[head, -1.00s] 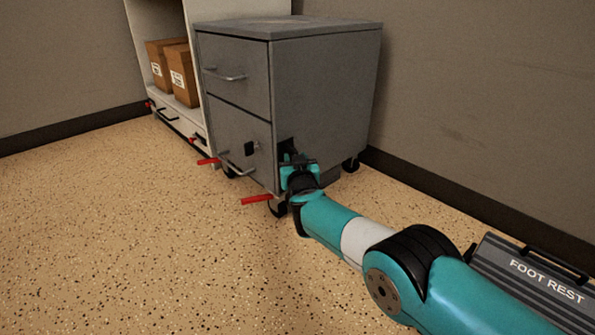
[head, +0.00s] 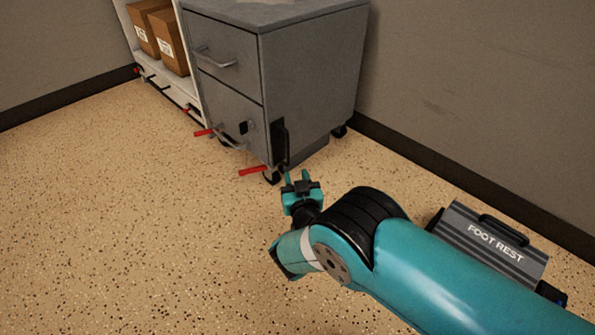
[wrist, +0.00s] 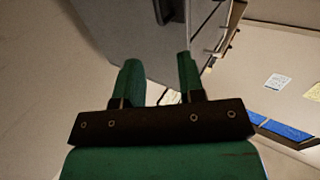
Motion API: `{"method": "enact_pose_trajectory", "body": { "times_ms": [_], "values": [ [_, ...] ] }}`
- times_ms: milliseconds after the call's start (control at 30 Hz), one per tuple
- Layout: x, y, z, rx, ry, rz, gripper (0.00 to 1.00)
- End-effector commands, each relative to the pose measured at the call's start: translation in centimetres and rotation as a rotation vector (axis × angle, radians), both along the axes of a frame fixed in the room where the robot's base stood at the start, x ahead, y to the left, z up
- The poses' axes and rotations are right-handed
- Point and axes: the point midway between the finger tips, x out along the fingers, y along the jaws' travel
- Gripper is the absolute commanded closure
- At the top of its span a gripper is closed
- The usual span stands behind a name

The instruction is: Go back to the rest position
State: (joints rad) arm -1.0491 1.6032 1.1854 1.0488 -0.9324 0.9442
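My gripper (head: 298,179) is teal and black and is held over the speckled floor, in front of the grey drawer cabinet (head: 315,75). Its two fingers stand apart with nothing between them. In the wrist view my gripper (wrist: 157,82) also shows both green fingers spread and empty, with the cabinet (wrist: 135,35) beyond them. A dark upright handle or slot (head: 281,143) shows on the cabinet's near side, just beyond the fingertips and apart from them. My arm is bent at the elbow at the lower right.
The cabinet stands on casters with red levers (head: 252,171) at its foot. A white shelf unit (head: 178,88) with cardboard boxes (head: 168,40) is behind it. The floor at left is clear.

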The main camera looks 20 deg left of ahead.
Motion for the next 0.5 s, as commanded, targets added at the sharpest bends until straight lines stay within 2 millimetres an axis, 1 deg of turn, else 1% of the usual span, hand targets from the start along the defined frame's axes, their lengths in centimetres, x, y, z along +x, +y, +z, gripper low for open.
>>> {"method": "enact_pose_trajectory", "body": {
  "times_ms": [33,133,500],
  "values": [
    [-0.42,-0.17,0.18,-0.002,0.0,0.002,0.64],
    [-0.78,-0.41,0.13,0.0,-0.001,0.001,0.64],
    [-0.85,-0.47,0.01,0.003,-0.001,0.001,0.64]
  ]
}}
